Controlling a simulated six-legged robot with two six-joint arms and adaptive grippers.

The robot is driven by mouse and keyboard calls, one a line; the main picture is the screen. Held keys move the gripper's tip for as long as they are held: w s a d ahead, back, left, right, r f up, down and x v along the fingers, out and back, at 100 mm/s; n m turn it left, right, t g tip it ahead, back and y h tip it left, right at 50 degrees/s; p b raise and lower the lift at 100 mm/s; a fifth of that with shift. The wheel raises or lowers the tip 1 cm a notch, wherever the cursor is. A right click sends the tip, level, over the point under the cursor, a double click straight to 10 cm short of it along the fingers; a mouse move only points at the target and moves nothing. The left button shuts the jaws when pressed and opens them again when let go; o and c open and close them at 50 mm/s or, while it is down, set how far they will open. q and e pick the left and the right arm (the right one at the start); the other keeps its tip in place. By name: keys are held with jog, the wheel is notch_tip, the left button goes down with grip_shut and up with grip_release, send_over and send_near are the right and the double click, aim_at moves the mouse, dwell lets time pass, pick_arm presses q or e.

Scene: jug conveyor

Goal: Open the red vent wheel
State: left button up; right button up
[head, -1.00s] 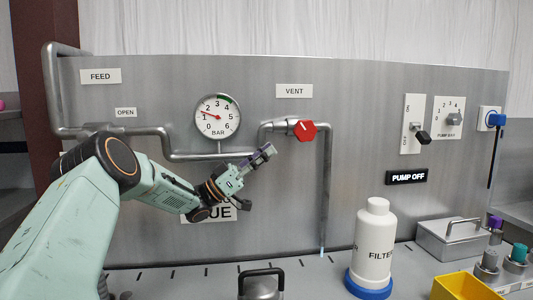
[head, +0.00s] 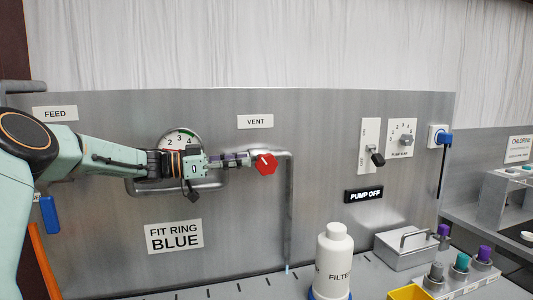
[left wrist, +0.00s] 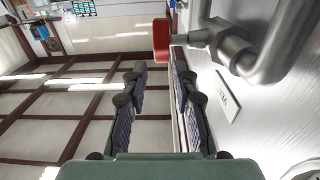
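The red vent wheel (head: 265,164) is on the pipe below the VENT label (head: 255,121), on the grey panel. My left gripper (head: 243,159) reaches in from the left, level with the wheel, its fingertips close to the wheel's left side. In the left wrist view the wheel (left wrist: 161,40) shows edge-on just beyond the two fingertips (left wrist: 160,66), roughly in line with the gap between them. The fingers are apart with nothing between them. Whether a fingertip touches the wheel cannot be told. My right gripper is out of view.
A pipe (head: 289,210) runs down right of the wheel. My left arm partly hides the pressure gauge (head: 180,136). The pump switch (head: 377,159), white filter bottle (head: 335,262) and metal box (head: 405,248) are further right. The panel below the wheel is clear.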

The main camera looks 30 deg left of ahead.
aim_at(257, 159)
pick_arm(q)
jog(key=x, duration=0.7)
jog(key=shift+f, duration=0.1)
jog(key=shift+w+d, duration=0.15)
jog(key=shift+w, duration=0.3)
jog(key=shift+s, duration=0.1)
jog(key=shift+s, duration=0.1)
